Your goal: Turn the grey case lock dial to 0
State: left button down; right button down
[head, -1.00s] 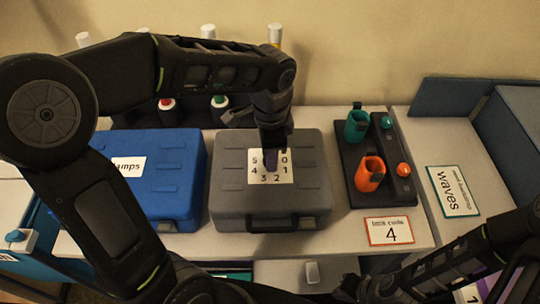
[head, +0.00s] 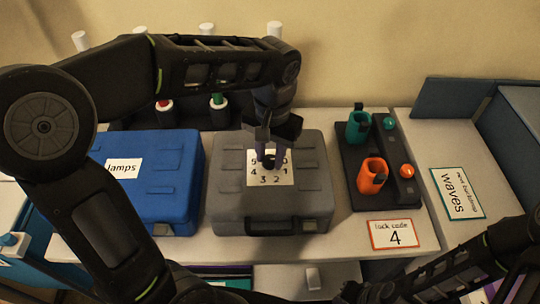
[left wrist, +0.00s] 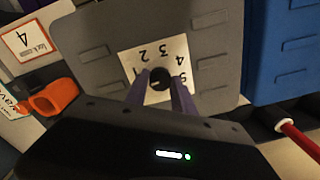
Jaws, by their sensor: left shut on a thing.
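The grey case (head: 228,188) lies closed on the table, with its handle toward me. A white number plate (head: 287,177) on its lid surrounds a small black lock dial (head: 269,161). My left gripper (head: 268,148) reaches down from above over the dial. In the left wrist view its two purple fingers (left wrist: 161,84) are shut on the black dial (left wrist: 159,77), one on each side. The digits 2, 3, 4 and 5 show there; others are partly hidden by the fingers. I cannot read the dial's setting clearly. My right gripper is not in view.
A blue case (head: 178,185) stands close to the left of the grey one. A card (head: 394,233) reads "lock code 4". Bottles stand behind.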

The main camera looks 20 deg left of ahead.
aim_at(271, 160)
pick_arm(q)
jog(key=shift+n+b, duration=0.3)
jog(key=shift+n, duration=1.6)
jog(key=c, duration=1.1)
grip_release()
jog(key=shift+o, duration=0.2)
notch_tip(271, 160, up, 8)
jog(key=shift+d+f, duration=0.1)
jog(key=shift+d, duration=0.05)
